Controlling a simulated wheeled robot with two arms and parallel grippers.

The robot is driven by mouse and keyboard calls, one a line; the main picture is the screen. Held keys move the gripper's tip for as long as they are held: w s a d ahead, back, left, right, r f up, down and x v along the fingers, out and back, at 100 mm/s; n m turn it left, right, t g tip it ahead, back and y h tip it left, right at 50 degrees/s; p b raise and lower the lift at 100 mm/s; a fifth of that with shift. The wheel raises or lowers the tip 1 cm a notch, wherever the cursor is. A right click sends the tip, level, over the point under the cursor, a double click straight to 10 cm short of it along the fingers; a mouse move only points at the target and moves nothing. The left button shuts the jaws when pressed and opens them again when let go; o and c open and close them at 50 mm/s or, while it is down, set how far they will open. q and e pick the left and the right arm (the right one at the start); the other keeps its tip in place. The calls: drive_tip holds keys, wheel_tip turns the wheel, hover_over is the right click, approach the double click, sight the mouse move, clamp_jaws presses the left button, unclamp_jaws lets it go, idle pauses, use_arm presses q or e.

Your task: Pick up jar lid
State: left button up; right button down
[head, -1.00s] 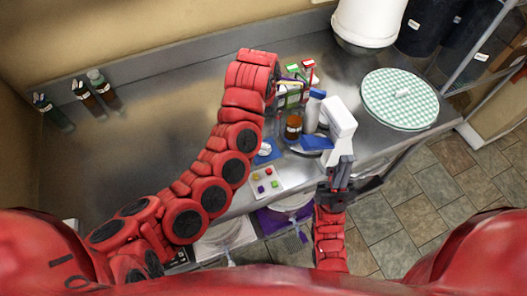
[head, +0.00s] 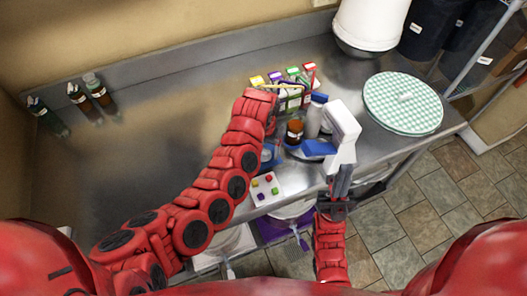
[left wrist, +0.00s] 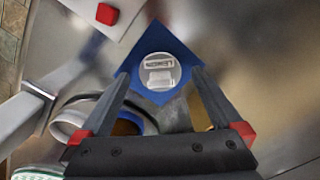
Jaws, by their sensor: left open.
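The jar lid (left wrist: 158,72) is a round, pale disc with markings, lying on a blue square mat (left wrist: 158,45) in the left wrist view. My left gripper (left wrist: 160,78) is open, its two fingers on either side of the lid in that picture. It holds nothing; its height above the lid is hard to tell. In the head view, my left arm hides the lid and most of the blue mat (head: 267,156). My right gripper (head: 340,178) appears shut on a white handheld device (head: 342,125) over the counter's front edge.
An amber jar (head: 294,131), a blue-capped bottle (head: 314,118) and several colour-topped boxes (head: 290,88) stand close behind the mat. A button board (head: 265,188) lies in front. A round checked board (head: 403,118) is at right. The left counter (head: 130,160) is largely clear.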

use_arm(q)
drive_tip(key=shift+f, duration=0.3)
drive_tip(key=c, duration=1.3)
drive_tip(key=shift+c, duration=0.2)
drive_tip(key=shift+r, duration=0.15)
